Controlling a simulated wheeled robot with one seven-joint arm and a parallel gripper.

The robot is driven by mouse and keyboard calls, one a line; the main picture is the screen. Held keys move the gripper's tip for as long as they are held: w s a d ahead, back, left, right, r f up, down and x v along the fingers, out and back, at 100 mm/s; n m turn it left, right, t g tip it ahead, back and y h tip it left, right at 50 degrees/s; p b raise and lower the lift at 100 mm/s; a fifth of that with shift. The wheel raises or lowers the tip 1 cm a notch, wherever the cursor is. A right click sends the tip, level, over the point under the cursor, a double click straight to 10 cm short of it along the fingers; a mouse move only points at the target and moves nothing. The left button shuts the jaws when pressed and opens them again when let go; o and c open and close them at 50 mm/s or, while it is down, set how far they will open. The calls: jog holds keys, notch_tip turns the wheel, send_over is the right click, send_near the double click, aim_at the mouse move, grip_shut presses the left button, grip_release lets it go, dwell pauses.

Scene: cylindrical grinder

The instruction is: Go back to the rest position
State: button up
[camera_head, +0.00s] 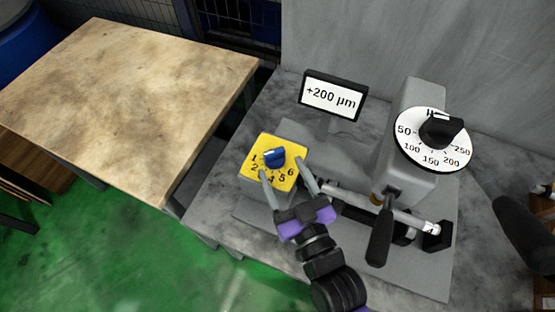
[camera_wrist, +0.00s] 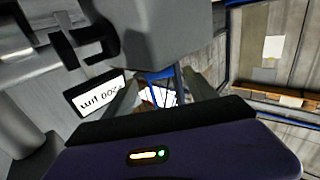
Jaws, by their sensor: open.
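My gripper (camera_head: 281,167) is open, with one fingertip on each side in front of the blue knob (camera_head: 275,156). The knob sits on a yellow dial plate (camera_head: 289,175) numbered around it, on a grey box. The fingers overlap the plate in the picture; I cannot tell whether they touch the knob. No object shows held between them. In the wrist view the purple gripper body (camera_wrist: 215,145) fills the bottom, and the fingers reach up on both sides of a small white and blue patch that I cannot identify clearly.
The grinder has a display (camera_head: 333,95) reading +200 µm, a white dial (camera_head: 430,142) with a black knob, and a black lever (camera_head: 380,238). A grey wall stands behind. A wooden table (camera_head: 125,90) is at left, its top bare. Green floor (camera_head: 110,240) is open in front of it.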

jog(key=shift+v, duration=1.05)
jog(key=s+d+r+m+h, duration=0.1)
jog(key=s+d+m+h, duration=0.1)
jog(key=s+d, duration=0.7)
jog(key=s+d+r+m+g+h, duration=0.1)
jog(key=s+d+h, duration=0.4)
jog(key=s+d, duration=0.5)
jog(key=s+r+m, duration=0.1)
jog(key=s+m, duration=0.1)
jog(key=s, duration=0.3)
jog(key=shift+d+g+h, duration=0.25)
jog(key=shift+g+h, duration=0.05)
jog(key=shift+s+r, duration=0.1)
dwell(0.7)
